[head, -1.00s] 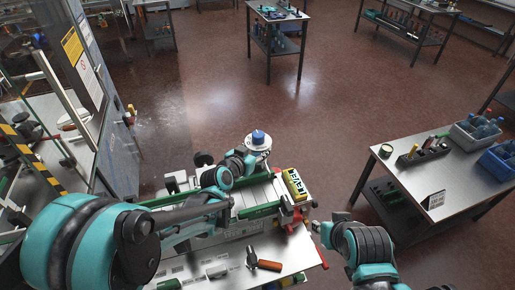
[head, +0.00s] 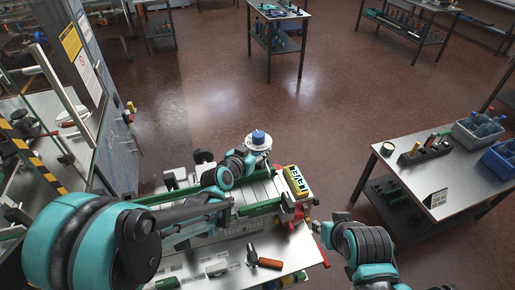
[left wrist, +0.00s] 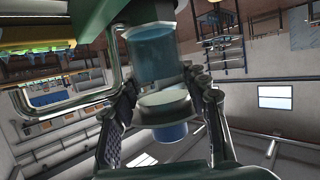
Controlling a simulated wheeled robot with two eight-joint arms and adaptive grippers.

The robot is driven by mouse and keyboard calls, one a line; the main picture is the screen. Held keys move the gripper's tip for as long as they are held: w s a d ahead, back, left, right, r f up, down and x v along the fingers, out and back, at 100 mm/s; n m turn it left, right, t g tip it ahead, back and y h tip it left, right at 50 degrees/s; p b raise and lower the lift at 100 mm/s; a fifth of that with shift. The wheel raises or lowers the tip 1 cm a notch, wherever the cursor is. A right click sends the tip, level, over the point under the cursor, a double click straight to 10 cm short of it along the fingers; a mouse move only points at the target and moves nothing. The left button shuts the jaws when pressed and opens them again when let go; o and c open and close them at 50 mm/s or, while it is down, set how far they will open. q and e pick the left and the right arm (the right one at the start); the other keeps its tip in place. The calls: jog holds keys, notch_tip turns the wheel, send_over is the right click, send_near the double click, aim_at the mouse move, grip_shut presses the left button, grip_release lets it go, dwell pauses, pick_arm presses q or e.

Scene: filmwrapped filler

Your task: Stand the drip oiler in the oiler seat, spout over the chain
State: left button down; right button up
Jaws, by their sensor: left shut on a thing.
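The drip oiler (head: 258,139), with a blue top and a pale round collar, is at the far end of my left arm in the head view. My left gripper (head: 248,156) is shut on it. In the left wrist view, the oiler's blue cylinder (left wrist: 157,55) and pale collar show between the two fingers (left wrist: 165,103). A bent metal tube (left wrist: 68,101) lies left of the oiler there; I cannot tell whether it is the spout. The oiler seat and chain cannot be made out clearly. My right gripper (head: 318,230) is right of the bench, its jaws unclear.
The machine bench (head: 225,256) holds green rails (head: 262,209), a yellow lettered box (head: 297,181), red parts (head: 290,215) and an orange-handled hammer (head: 268,263). A side table (head: 455,191) with blue bins stands right.

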pick_arm(q)
jog(key=shift+s+d+f+b, duration=0.15)
jog(key=shift+s+f+b, duration=0.05)
jog(key=shift+f+b, duration=0.15)
dwell(0.5)
jog(key=c, duration=0.7)
grip_release()
jog(key=shift+r, duration=0.1)
jog(key=shift+s+a+r, duration=0.15)
jog(key=shift+s+a, duration=0.1)
jog(key=shift+s, duration=0.05)
jog(key=v, duration=1.1)
jog(key=shift+s, duration=0.15)
